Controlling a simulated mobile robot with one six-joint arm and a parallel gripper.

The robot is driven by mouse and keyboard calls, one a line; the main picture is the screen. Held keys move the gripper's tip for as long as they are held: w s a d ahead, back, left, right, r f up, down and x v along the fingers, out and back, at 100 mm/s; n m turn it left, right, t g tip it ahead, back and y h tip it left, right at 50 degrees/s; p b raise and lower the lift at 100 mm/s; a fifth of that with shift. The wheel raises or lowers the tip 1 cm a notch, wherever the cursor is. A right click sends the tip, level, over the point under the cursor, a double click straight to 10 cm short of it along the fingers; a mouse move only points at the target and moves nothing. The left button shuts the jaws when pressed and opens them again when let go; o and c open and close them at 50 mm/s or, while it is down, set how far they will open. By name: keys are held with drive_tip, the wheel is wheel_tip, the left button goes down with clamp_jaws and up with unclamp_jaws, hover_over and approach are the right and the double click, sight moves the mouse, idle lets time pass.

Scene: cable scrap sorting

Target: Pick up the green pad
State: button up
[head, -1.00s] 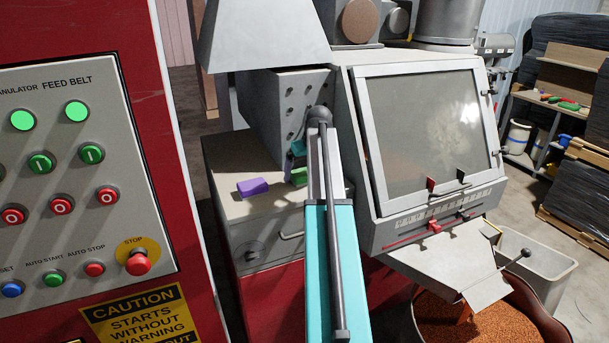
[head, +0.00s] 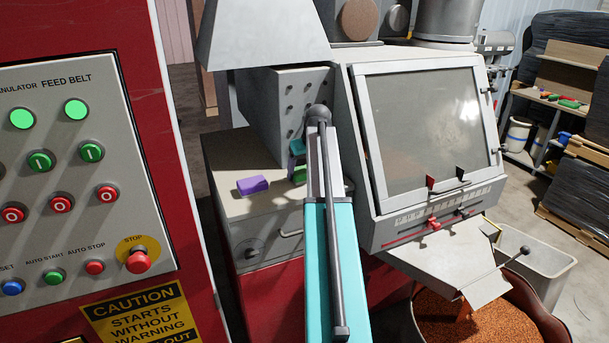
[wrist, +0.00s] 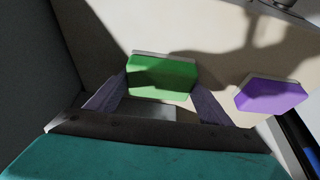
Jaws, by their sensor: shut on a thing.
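The green pad (wrist: 162,76) is a block with a pale edge, between the two purple fingers of my gripper (wrist: 163,92) in the wrist view. My gripper is shut on it. In the head view the green pad (head: 299,174) shows only in part, beside my arm on the left, just below my gripper (head: 297,158); my arm hides the rest. I cannot tell whether the pad still touches the surface under it.
A purple pad (head: 253,185) lies on the beige cabinet top (head: 232,207), left of the green one; it also shows in the wrist view (wrist: 270,95). A grey machine housing (head: 285,105) rises close behind. A red control panel stands at the left.

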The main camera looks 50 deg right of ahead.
sight(304, 169)
drive_tip(key=shift+r, duration=0.2)
drive_tip(key=shift+r+b, duration=1.45)
drive_tip(key=shift+r, duration=3.35)
drive_tip(key=o, duration=0.4)
drive_tip(key=shift+c, duration=1.3)
